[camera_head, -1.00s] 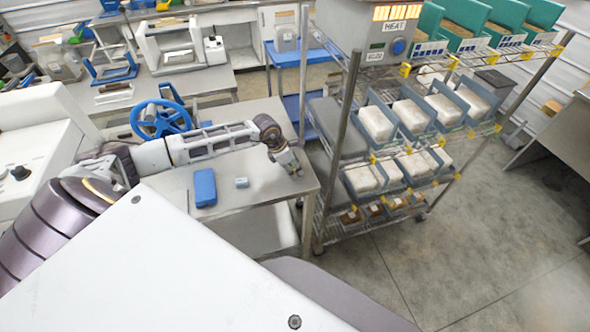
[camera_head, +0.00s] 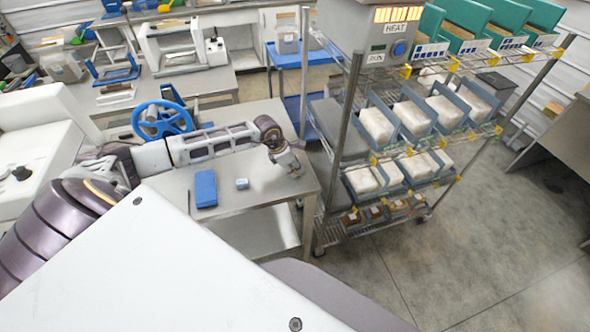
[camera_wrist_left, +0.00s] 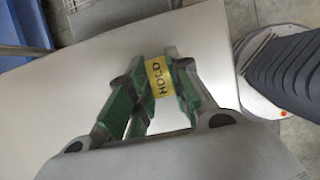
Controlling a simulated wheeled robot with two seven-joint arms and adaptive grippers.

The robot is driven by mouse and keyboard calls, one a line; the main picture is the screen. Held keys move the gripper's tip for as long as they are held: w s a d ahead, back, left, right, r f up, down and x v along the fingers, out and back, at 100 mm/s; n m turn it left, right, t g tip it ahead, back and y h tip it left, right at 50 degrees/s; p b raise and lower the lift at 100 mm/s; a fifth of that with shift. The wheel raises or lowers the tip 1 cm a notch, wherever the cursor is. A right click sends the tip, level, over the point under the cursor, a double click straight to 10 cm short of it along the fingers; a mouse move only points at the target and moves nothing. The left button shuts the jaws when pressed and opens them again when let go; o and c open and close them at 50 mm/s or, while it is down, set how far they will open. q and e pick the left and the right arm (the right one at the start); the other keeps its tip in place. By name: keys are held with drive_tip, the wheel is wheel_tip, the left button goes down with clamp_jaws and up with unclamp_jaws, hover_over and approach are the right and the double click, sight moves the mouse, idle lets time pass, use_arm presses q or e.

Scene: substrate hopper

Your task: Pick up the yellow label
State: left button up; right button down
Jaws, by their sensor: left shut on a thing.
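The yellow label (camera_wrist_left: 156,80) shows in the left wrist view, with dark lettering that looks like "HOLD". My left gripper (camera_wrist_left: 158,73) has its green fingers closed on it, one finger on each side. The label sits right between the fingertips, over the steel table top. I cannot tell whether it touches the table. In the head view my left gripper (camera_head: 296,172) points down near the right end of the steel table (camera_head: 262,199); the label cannot be made out there. My right gripper is not in view.
A blue handwheel (camera_head: 162,119) stands behind my arm. A wire rack (camera_head: 352,140) with bins rises close to the table's right edge.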

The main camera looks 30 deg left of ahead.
sight(294, 169)
use_arm(q)
wheel_tip(294, 169, up, 9)
drive_tip(key=shift+r+b, duration=0.1)
drive_tip(key=shift+b, duration=0.9)
drive_tip(key=shift+r, duration=0.4)
